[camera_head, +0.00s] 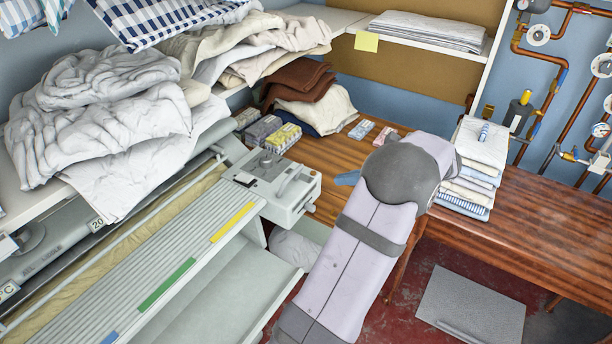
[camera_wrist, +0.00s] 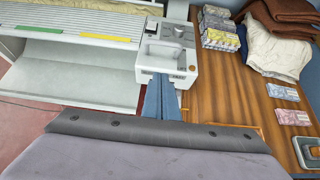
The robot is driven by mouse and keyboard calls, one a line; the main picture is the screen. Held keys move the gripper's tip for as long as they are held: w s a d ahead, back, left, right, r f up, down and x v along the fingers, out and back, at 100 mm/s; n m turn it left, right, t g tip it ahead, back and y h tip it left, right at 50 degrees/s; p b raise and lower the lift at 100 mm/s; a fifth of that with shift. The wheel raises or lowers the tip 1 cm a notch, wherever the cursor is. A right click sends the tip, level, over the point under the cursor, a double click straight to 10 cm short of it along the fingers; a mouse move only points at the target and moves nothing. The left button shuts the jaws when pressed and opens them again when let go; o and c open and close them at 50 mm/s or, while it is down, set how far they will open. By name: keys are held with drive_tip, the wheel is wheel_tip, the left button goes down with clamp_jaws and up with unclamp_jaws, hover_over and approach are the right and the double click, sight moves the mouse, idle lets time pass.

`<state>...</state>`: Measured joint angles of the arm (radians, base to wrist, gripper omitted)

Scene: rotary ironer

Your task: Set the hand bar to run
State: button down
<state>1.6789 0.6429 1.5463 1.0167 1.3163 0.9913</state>
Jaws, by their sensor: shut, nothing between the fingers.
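The rotary ironer fills the left of the head view. A long thin pale bar (camera_head: 115,243), which looks like the hand bar, runs along it in front of the padded roller. Its setting is hard to tell. My gripper (camera_head: 345,179) has blue fingers, shut and empty, just right of the box in the head view. In the wrist view the fingers (camera_wrist: 161,98) point at the box's lower edge; contact cannot be told.
Crumpled white linen (camera_head: 95,125) is heaped on the shelf behind the roller. Small boxes (camera_head: 268,132) stand behind the control box. Folded linen (camera_head: 470,170) is stacked on the wooden table (camera_head: 550,215). The table beside the control box is mostly clear.

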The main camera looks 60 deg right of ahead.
drive_tip(key=shift+w+f, duration=0.1)
idle(0.3)
drive_tip(key=w+r+p+x, duration=0.1)
drive_tip(key=p+x, duration=0.3)
drive_tip(key=x, duration=0.8)
drive_tip(key=shift+w+r+p, duration=0.4)
drive_tip(key=shift+w+r, duration=0.05)
drive_tip(key=shift+w, duration=0.1)
drive_tip(key=shift+r, duration=0.1)
drive_tip(key=shift+w+r+g+p, duration=0.25)
drive_tip(key=shift+g+p, duration=0.15)
drive_tip(key=shift+p, duration=0.2)
